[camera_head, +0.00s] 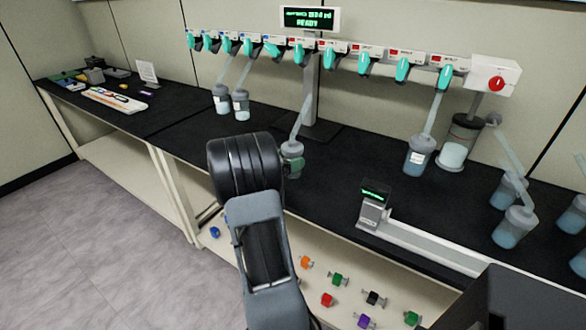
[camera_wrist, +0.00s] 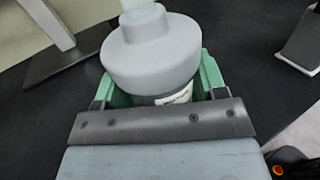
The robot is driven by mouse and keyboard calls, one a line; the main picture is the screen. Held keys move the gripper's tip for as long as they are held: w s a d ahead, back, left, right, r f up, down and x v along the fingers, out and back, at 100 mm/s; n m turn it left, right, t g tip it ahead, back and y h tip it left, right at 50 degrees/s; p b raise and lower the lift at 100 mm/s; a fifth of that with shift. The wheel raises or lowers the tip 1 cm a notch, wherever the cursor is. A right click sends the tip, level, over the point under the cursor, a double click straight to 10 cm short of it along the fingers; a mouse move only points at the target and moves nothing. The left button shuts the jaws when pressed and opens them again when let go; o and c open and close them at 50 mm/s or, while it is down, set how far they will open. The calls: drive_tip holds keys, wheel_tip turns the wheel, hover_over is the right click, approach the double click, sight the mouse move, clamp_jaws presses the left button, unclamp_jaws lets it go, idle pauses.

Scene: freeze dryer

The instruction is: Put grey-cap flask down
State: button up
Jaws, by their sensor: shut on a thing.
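The grey-cap flask (camera_head: 292,151) is over the black bench top, just beyond my dark wrist in the head view. In the wrist view the flask's wide grey cap (camera_wrist: 150,48) fills the upper middle, with a strip of labelled body below it. My gripper (camera_wrist: 158,85) has green fingers on both sides of the flask, just below the cap, and is shut on it. The flask looks roughly upright. Its base is hidden, so I cannot tell whether it touches the bench.
A freeze-dryer manifold (camera_head: 340,47) with several teal valves runs along the back. Two flasks (camera_head: 221,98) (camera_head: 240,104) stand to the left, and another flask (camera_head: 419,155) is to the right. A small display device (camera_head: 374,207) stands near the front edge. Bare black bench (camera_head: 185,135) lies left of my gripper.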

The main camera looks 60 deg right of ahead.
drive_tip(key=shift+d+f, duration=0.3)
drive_tip(key=shift+f, duration=0.05)
drive_tip(key=shift+d+f, duration=0.15)
drive_tip(key=shift+f, duration=1.5)
drive_tip(key=shift+f, duration=0.1)
drive_tip(key=shift+f+b, duration=0.1)
drive_tip(key=shift+b, duration=0.2)
drive_tip(key=o, duration=1)
